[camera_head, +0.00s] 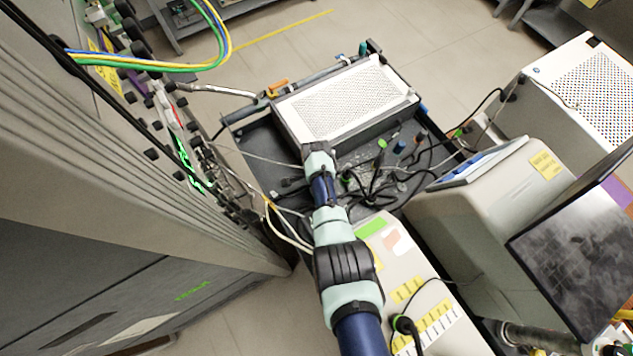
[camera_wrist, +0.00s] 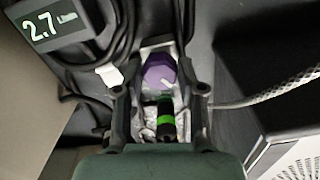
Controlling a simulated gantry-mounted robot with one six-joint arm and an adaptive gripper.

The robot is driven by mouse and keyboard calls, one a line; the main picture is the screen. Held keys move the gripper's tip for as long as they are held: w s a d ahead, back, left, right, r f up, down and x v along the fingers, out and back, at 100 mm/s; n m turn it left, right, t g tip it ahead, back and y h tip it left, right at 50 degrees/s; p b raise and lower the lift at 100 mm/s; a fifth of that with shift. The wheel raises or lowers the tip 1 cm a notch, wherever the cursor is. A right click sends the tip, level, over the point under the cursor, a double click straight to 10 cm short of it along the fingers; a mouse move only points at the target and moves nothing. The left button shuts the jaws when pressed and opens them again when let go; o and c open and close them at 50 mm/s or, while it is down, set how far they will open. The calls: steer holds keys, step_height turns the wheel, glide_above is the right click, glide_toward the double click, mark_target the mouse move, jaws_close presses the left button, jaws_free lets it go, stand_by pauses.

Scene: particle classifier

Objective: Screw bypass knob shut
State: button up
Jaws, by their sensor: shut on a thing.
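In the wrist view my gripper (camera_wrist: 160,72) has its two dark fingers on either side of a purple faceted knob (camera_wrist: 157,74) with a short white mark. The fingers are shut on this knob, as far as the view shows. A black cylinder with a bright green band (camera_wrist: 165,118) lies between the fingers, nearer my palm. The lower sides of the knob are hidden. In the head view my arm reaches over the dark bench tray (camera_head: 255,140), and the gripper and knob are hidden beneath my wrist.
A white perforated box (camera_head: 345,98) stands on the bench beyond my wrist. Black cables (camera_head: 425,160) and small fittings crowd the right. A braided hose (camera_wrist: 270,92) and a display reading 2.7 (camera_wrist: 50,24) are close by. A tall grey cabinet (camera_head: 120,190) stands left.

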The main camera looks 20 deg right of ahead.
steer(key=shift+m, duration=0.9)
steer(key=o, duration=1.1)
steer(key=shift+o, duration=0.2)
step_height(320, 180, up, 12)
